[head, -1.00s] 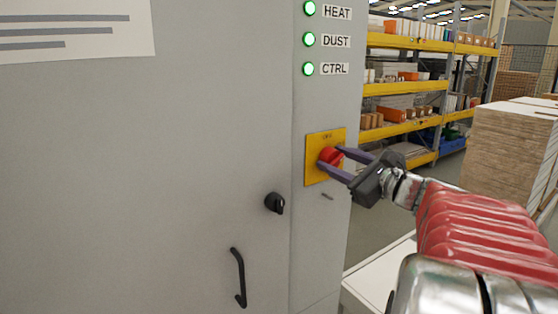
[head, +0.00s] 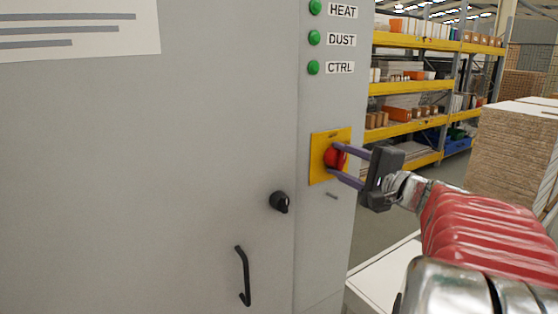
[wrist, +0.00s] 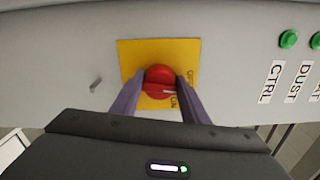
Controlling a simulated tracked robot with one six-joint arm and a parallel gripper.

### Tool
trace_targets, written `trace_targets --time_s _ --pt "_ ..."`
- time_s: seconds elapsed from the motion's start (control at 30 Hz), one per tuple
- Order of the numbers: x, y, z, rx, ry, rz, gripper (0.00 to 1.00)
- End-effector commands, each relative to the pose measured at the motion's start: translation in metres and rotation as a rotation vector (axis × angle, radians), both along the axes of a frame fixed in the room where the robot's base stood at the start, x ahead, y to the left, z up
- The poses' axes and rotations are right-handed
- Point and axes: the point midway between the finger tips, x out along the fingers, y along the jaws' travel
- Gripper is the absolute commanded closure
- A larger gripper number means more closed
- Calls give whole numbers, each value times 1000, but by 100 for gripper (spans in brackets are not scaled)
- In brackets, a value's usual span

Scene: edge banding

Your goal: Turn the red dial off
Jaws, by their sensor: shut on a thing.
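The red dial (head: 333,157) sits on a yellow plate (head: 318,173) on the grey cabinet's narrow right-hand panel. My gripper (head: 342,162) is shut on the dial, one purple finger on each side of it. In the wrist view the dial (wrist: 160,78) is between the fingertips, with a pale pointer mark toward the right, the side with the small lettering. The plate also shows there (wrist: 130,53); part of the lettering is hidden by a finger. The HEAT light (head: 315,7), DUST light (head: 314,38) and CTRL light (head: 313,67) are dull green and look unlit.
A black knob (head: 279,201) and a black handle (head: 243,275) are on the cabinet door, left of and below the dial. Yellow shelving (head: 420,87) and a stack of boards (head: 515,145) stand behind my arm at the right.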

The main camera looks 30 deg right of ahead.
Motion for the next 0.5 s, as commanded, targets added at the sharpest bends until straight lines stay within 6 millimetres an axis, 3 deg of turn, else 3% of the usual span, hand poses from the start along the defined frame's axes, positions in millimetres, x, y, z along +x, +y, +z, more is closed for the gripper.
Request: trace_targets --time_s 0.5 --pt "1 4 -4 -184 0 11 82"
